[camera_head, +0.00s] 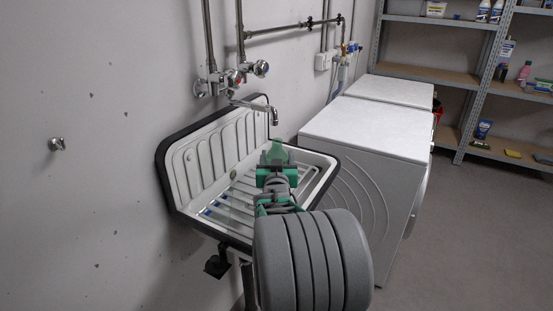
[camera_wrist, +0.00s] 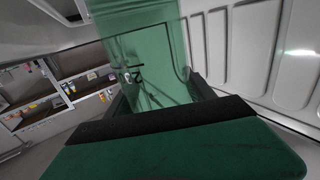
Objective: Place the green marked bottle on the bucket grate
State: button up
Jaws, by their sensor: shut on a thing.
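The green see-through bottle (camera_head: 277,152) is in my gripper (camera_head: 277,168), above the sink in the head view. In the wrist view the bottle (camera_wrist: 145,58) fills the upper middle, between the black-edged jaws of my gripper (camera_wrist: 160,100). The bucket grate (camera_head: 231,208) appears as pale bars across the white, black-rimmed sink basin, left of and below my gripper. My arm hides its right front part. I cannot tell whether the bottle touches the grate.
The sink's ribbed backsplash (camera_head: 215,150) stands against the wall, with a tap spout (camera_head: 262,108) reaching over the basin close behind the bottle. A white washing machine (camera_head: 365,150) stands right of the sink. Shelves (camera_head: 470,80) hold bottles at the back right. The floor at right is clear.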

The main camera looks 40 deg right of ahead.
jog(key=o, duration=1.4)
jog(key=shift+f, duration=0.1)
jog(key=shift+c, duration=0.2)
jog(key=shift+r+p, duration=0.3)
jog(key=shift+p, duration=0.05)
jog(key=v, duration=0.7)
jog(key=shift+s+a+f+b, duration=0.15)
jog(key=shift+s+b, duration=0.05)
jog(key=shift+b, duration=0.15)
